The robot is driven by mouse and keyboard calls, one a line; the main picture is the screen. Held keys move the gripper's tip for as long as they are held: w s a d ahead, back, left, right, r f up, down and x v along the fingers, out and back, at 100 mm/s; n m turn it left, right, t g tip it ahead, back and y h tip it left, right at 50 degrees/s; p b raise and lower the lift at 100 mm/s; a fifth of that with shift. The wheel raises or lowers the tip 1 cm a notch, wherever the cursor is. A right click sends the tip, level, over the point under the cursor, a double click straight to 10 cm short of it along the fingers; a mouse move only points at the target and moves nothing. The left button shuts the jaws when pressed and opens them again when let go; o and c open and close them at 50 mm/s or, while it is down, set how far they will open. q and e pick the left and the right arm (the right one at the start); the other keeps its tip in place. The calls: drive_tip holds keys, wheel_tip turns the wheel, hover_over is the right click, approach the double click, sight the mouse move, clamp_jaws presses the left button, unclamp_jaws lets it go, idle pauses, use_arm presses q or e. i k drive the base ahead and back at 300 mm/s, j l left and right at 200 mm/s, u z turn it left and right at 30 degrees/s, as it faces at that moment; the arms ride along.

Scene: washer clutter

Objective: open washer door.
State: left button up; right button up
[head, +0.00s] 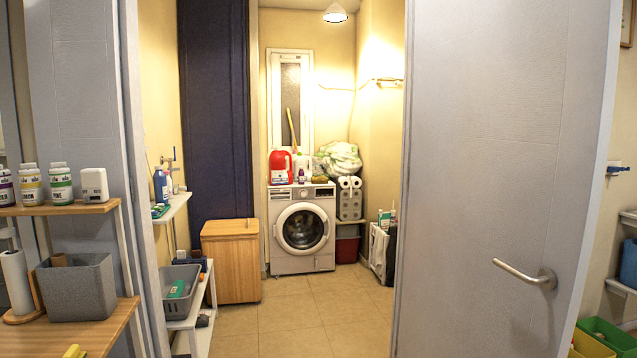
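The washer (302,262) is a white front loader against the far wall of the small room, seen through the open doorway. Its round door (302,229) has a pale ring and dark glass, and it looks closed, with laundry faintly visible inside. Bottles, including a red jug (280,167), stand on top of the washer. Neither of my grippers is in view.
A grey room door (480,150) with a lever handle (525,273) fills the right side. A wooden hamper (230,262) stands left of the washer. Shelves (60,209) with bottles line the left. The tiled floor (305,310) toward the washer is clear.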

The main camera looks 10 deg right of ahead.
sight(280, 232)
drive_tip(key=i+z, duration=0.3)
drive_tip(key=i, duration=0.85)
drive_tip(key=i+l+u, duration=0.2)
drive_tip(key=i, duration=1)
drive_tip(key=i+j, duration=0.1)
drive_tip(key=i, duration=1.1)
drive_tip(key=i+z, duration=0.25)
drive_tip(key=i, duration=0.35)
drive_tip(key=i+j+z, duration=0.2)
drive_tip(key=i, duration=0.35)
drive_tip(key=i+l+z, duration=0.15)
drive_tip(key=i, duration=0.45)
drive_tip(key=i+l+z, duration=0.15)
drive_tip(key=i, duration=0.4)
drive_tip(key=i+l+u, duration=0.2)
drive_tip(key=i+l, duration=0.4)
drive_tip(key=i, duration=0.15)
